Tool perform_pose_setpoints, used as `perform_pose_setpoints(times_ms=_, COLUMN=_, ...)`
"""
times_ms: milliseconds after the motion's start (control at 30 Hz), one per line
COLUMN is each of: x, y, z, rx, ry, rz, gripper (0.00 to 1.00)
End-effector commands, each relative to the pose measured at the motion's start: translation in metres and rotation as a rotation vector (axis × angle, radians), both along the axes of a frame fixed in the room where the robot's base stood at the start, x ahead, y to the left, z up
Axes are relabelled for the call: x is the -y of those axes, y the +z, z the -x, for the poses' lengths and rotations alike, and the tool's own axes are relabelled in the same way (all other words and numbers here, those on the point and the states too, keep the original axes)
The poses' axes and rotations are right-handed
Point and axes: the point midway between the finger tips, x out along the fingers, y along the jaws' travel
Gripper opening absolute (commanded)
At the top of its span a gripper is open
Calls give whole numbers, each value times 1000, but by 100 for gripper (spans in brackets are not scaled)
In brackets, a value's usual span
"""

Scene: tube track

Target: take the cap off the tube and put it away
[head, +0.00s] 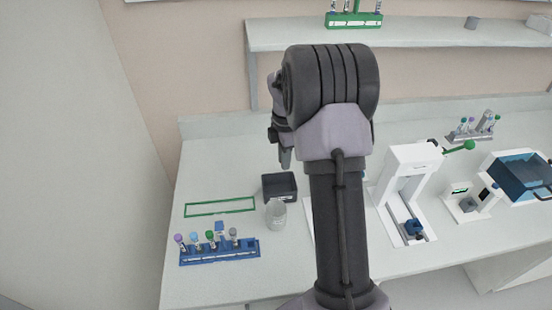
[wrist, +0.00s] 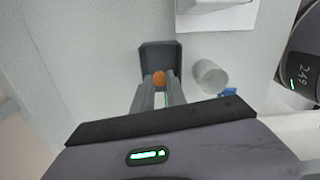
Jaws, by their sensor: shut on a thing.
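My gripper (wrist: 159,84) is shut on a round orange cap (wrist: 160,77), which shows between the fingertips in the wrist view. The cap is over the near part of a dark open box (wrist: 152,47); its height above the floor of the box is hard to tell. In the head view, my gripper (head: 285,157) points down above the dark box (head: 279,187), and the cap cannot be made out. A blue rack (head: 247,254) at the front left holds several tubes with coloured tops. I cannot tell which tube the orange cap belongs to.
A clear beaker (head: 276,214) stands close beside the box; it also shows in the wrist view (wrist: 210,76). A green outlined rectangle (head: 220,208) lies on the bench at left. White devices (head: 406,190) stand at right. A shelf (head: 420,36) runs along the wall.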

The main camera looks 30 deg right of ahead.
Motion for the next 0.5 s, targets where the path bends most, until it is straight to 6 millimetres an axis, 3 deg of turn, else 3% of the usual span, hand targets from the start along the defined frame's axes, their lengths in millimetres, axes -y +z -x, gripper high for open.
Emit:
perform_pose_setpoints(times_ms=167, x=3, y=-14, z=-3, rx=0, ry=-3, rz=0, gripper=1)
perform_pose_setpoints(times_ms=500, x=2, y=-64, z=-3, rx=0, ry=-2, rz=0, gripper=1)
